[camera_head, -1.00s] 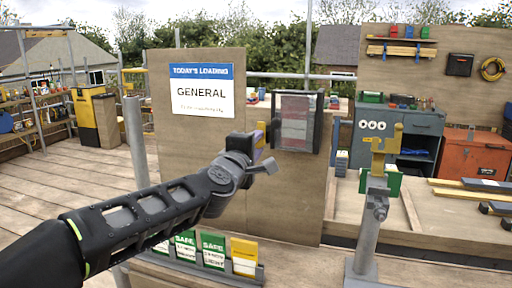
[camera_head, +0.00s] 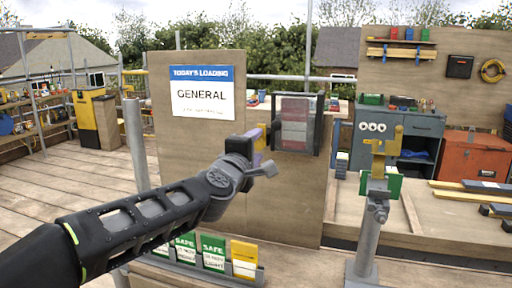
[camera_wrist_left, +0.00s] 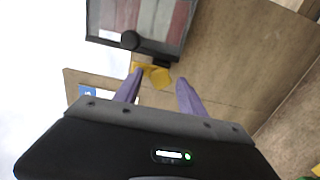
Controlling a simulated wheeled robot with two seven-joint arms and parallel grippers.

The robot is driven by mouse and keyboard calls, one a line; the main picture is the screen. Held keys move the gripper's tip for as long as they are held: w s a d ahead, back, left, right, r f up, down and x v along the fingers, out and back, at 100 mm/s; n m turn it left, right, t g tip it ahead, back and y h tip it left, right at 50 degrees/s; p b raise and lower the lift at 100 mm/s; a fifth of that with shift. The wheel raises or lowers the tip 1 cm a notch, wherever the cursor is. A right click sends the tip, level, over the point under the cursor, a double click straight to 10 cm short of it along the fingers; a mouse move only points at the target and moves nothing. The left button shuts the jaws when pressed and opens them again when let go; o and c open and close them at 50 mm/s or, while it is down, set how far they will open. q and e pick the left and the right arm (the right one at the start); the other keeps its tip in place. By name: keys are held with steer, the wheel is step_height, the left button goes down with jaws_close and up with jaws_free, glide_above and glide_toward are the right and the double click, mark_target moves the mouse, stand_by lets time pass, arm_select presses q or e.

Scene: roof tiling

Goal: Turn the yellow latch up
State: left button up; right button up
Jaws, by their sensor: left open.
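The yellow latch (camera_wrist_left: 152,76) shows in the left wrist view on the wooden board, beside the dark-framed case. In the head view a bit of yellow (camera_head: 259,145) shows at my left gripper, which hides most of that spot. My left gripper (camera_wrist_left: 160,78) is open. Its two purple fingers point at the latch, with the latch in front of the gap between the fingertips. I cannot tell whether they touch it. The dark-framed case (camera_head: 296,122) with a translucent red and grey front is just right of the gripper in the head view. My right gripper is out of view.
The board (camera_head: 287,205) carries a "GENERAL" sign (camera_head: 202,95). Below stands a rack of green and yellow cards (camera_head: 213,252). A grey post (camera_head: 369,238) with yellow and green parts stands to the right. A grey cabinet and an orange chest (camera_head: 474,160) are behind.

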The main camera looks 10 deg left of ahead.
arm_select(q)
steer(key=s, duration=0.7)
steer(key=shift+s+a, duration=0.2)
steer(key=shift+s, duration=0.05)
